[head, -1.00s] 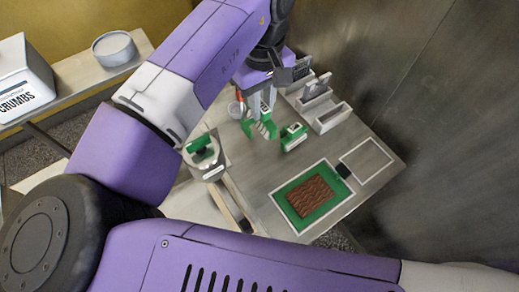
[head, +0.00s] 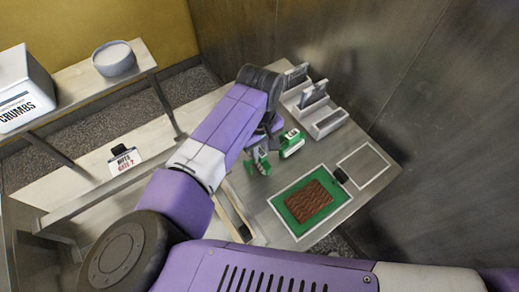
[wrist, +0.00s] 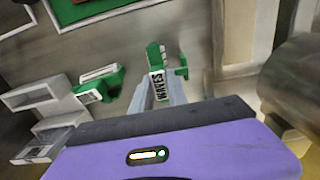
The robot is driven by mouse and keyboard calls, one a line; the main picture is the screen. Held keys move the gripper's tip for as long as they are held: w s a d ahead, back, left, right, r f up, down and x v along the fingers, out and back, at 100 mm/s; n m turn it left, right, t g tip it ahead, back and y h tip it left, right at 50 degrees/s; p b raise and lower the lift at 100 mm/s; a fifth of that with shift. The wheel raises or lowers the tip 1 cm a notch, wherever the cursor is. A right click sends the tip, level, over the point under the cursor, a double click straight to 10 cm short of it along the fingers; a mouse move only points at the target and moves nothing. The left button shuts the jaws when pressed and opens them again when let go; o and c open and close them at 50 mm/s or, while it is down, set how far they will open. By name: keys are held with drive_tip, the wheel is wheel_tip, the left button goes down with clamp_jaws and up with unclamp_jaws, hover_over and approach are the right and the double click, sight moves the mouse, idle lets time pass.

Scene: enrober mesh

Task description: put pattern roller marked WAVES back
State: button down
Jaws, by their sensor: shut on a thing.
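In the wrist view the pattern roller marked WAVES (wrist: 157,82) is between the fingers of my gripper (wrist: 160,92), its label facing the camera and its green parts beyond the fingertips. In the head view my gripper (head: 262,153) is shut on this green roller (head: 262,166), over the worktable; I cannot tell its height above the surface. A second green roller (head: 291,145) is just to its right, also in the wrist view (wrist: 100,84); its marking is unreadable. The grey stepped rack (head: 327,121) stands behind, its near bay looking empty. It also shows in the wrist view (wrist: 40,94).
A green mat (head: 285,209) with a brown slab (head: 309,202) lies at the table's front. An empty white-outlined square (head: 363,168) lies right of it. A metal wall (head: 430,100) bounds the right. A CRUMBS box (head: 22,90) and round tub (head: 114,60) stand at left.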

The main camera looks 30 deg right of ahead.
drive_tip(key=shift+f, duration=0.35)
drive_tip(key=shift+f, duration=0.35)
drive_tip(key=shift+s+f, duration=0.15)
drive_tip(key=shift+f, duration=0.2)
drive_tip(key=c, duration=1.3)
unclamp_jaws()
drive_tip(key=shift+f, duration=0.15)
wheel_tip(320, 180, up, 14)
drive_tip(key=b, duration=0.1)
drive_tip(key=shift+f, duration=0.15)
